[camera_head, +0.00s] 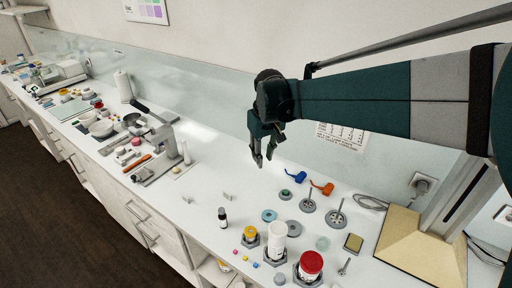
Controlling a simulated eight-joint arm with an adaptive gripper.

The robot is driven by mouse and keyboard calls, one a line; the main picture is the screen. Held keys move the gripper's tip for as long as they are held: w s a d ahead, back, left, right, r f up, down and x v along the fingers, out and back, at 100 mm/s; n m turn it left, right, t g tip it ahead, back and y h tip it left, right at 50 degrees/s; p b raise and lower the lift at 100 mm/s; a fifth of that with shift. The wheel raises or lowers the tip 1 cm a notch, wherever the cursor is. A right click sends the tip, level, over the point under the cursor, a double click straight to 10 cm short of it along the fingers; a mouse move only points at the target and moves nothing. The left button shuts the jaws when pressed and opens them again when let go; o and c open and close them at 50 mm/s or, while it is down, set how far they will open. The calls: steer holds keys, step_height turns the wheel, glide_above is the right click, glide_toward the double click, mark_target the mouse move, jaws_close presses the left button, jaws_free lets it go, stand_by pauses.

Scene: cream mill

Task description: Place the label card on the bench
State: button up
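My gripper (265,160) hangs in the air above the bench (205,222), fingers pointing down. A gap shows between its two fingertips, and I see nothing held there. I cannot identify the label card for certain. Two small pale upright pieces, one on the left (187,199) and one on the right (228,197), stand on the bench below and left of my gripper. They are too small to tell whether either is a card.
A dark bottle (222,217), a red-lidded jar (310,265), a white jar (277,240) and a yellow-lidded jar (249,236) stand at the front. Blue (296,176) and orange (322,188) items lie behind. A grey machine (160,153) stands left. Bare bench lies between.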

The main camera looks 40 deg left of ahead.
steer(key=s+a+f+n, duration=0.1)
steer(key=s+a+f, duration=0.25)
steer(key=a, duration=0.45)
steer(key=s+a+f+n, duration=0.1)
steer(key=s+a+f, duration=0.25)
steer(key=a, duration=0.35)
steer(key=n+g+h, duration=0.1)
steer(key=n, duration=0.2)
glide_above(186, 197)
step_height(186, 197, down, 10)
steer(key=shift+f+p, duration=0.1)
steer(key=shift+p, duration=0.3)
steer(key=shift+f, duration=1.25)
steer(key=shift+f, duration=0.1)
steer(key=shift+a+f, duration=0.15)
steer(key=shift+f, duration=2.35)
